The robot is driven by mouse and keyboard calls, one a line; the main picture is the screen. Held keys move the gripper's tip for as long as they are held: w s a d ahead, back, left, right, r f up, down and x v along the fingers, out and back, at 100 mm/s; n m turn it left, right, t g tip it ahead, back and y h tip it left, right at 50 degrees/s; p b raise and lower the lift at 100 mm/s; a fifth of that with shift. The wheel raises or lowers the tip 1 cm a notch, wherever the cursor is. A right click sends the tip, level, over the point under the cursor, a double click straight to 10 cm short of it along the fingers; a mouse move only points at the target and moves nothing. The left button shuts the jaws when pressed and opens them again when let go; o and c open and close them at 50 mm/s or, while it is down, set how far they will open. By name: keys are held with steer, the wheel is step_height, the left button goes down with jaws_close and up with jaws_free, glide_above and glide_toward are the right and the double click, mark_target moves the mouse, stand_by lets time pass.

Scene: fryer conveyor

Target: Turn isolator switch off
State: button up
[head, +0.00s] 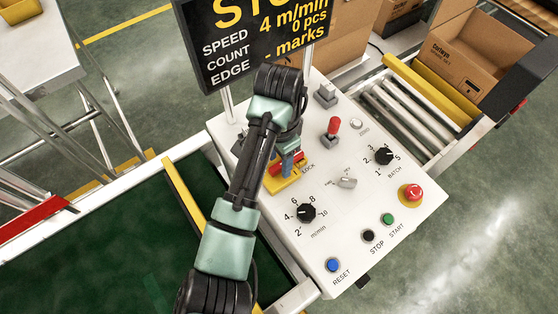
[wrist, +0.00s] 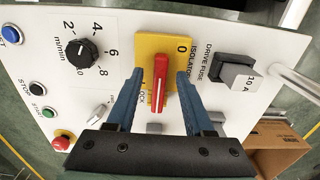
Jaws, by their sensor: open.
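The isolator switch is a red handle (wrist: 159,84) on a yellow plate (wrist: 178,44), seen from close above in the wrist view. The handle runs roughly up and down that picture. A "0" is printed near the plate's upper right corner; I cannot make out another position mark. My gripper (wrist: 161,73) is open, with one blue finger on each side of the handle and a visible gap on both sides. In the head view my arm hides part of the switch; the yellow plate (head: 277,187) and a bit of red show beside my gripper (head: 290,164).
The white panel carries a speed knob (head: 307,212), a batch knob (head: 384,156), a red emergency button (head: 412,193), a red-tipped lever (head: 333,127) and a drive fuse (wrist: 235,72) close by the switch. A black display (head: 255,40) stands behind my arm.

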steer(key=shift+f, duration=0.4)
jaws_close()
